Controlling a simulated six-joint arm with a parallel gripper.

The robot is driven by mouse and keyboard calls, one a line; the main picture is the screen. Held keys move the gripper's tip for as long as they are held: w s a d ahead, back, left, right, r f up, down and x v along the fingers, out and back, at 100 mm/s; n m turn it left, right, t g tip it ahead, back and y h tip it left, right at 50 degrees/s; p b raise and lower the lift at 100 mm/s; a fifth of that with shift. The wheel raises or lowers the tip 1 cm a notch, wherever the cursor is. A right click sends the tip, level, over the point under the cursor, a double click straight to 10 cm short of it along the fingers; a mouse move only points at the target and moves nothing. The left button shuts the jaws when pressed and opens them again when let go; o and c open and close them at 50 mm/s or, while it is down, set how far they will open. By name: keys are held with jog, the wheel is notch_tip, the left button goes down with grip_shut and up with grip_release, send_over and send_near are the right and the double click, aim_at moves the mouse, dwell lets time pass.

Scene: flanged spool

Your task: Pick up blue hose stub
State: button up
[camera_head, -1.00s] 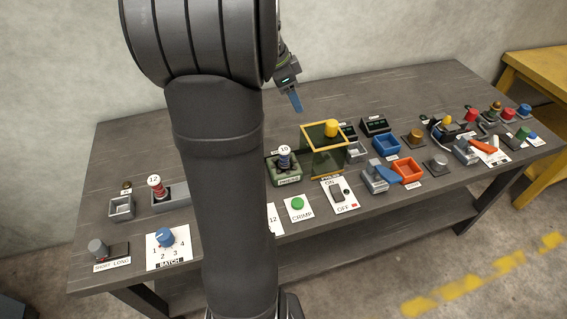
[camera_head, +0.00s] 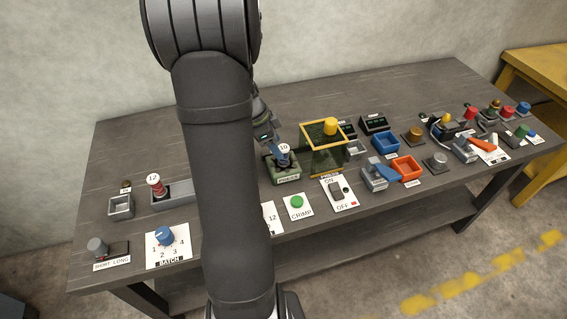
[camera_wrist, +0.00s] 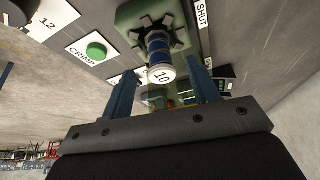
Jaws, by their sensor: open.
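The blue hose stub (camera_wrist: 157,47) stands in the green press fixture (camera_wrist: 140,17), with a white end cap marked 10 facing my camera. In the head view the stub (camera_head: 284,157) is partly covered by my gripper (camera_head: 273,149), which has come in from the upper left. In the wrist view my gripper (camera_wrist: 163,76) is open, its two blue fingers on either side of the cap. Gaps show between the cap and both fingers, and the stub's body lies beyond the fingertips. Grey jaws of the fixture surround the stub's base.
A yellow-framed guard (camera_head: 325,136) stands just right of the fixture. A red stub marked 12 (camera_head: 156,185) stands in a grey holder to the left. A green CRIMP button (camera_head: 297,202) and an ON/OFF switch (camera_head: 337,190) lie in front. The table's back left is clear.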

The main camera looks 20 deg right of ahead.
aim_at(284, 160)
jog(key=shift+x, duration=3)
jog(key=c, duration=1.1)
